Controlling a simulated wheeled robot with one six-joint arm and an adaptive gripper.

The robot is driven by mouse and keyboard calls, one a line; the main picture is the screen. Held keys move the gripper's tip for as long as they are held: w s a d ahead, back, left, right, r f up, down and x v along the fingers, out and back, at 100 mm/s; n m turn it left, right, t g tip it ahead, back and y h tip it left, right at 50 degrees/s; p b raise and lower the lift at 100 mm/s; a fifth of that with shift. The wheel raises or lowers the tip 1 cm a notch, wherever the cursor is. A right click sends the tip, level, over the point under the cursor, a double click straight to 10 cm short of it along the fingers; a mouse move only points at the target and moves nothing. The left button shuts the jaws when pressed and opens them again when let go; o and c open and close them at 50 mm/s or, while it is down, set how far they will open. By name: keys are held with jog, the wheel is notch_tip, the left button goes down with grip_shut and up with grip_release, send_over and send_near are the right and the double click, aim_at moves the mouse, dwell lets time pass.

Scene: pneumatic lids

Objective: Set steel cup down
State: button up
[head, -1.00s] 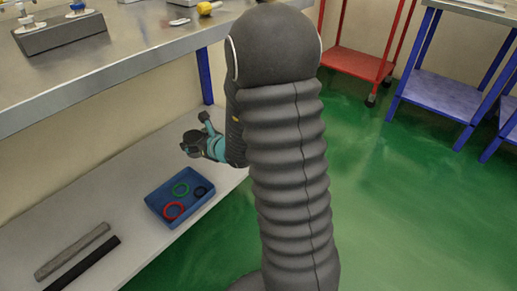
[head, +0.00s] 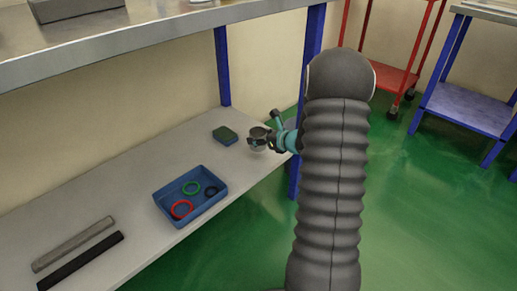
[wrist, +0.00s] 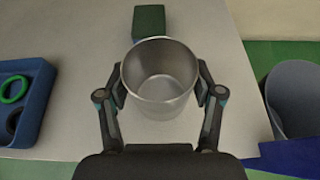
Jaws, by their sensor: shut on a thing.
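The steel cup (wrist: 161,102) is an open, empty metal cup, upright between my fingers in the wrist view. My gripper (wrist: 161,96) is shut on it, one finger on each side. In the head view my gripper (head: 262,138) holds the cup (head: 257,143) over the right end of the lower shelf (head: 120,172), under the bench top. I cannot tell whether the cup's base touches the shelf.
A blue tray (head: 172,215) with red, green and dark rings lies left of the cup. A small green-topped box (head: 225,135) sits behind it. A blue leg (head: 308,80) stands close on the right. Two bars (head: 75,243) lie at the left.

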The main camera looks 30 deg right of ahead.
aim_at(264, 147)
jog(key=shift+f+b, duration=0.35)
jog(key=shift+f, duration=1.65)
jog(key=shift+f, duration=0.15)
jog(key=o, duration=1.2)
jog(key=shift+c, duration=0.2)
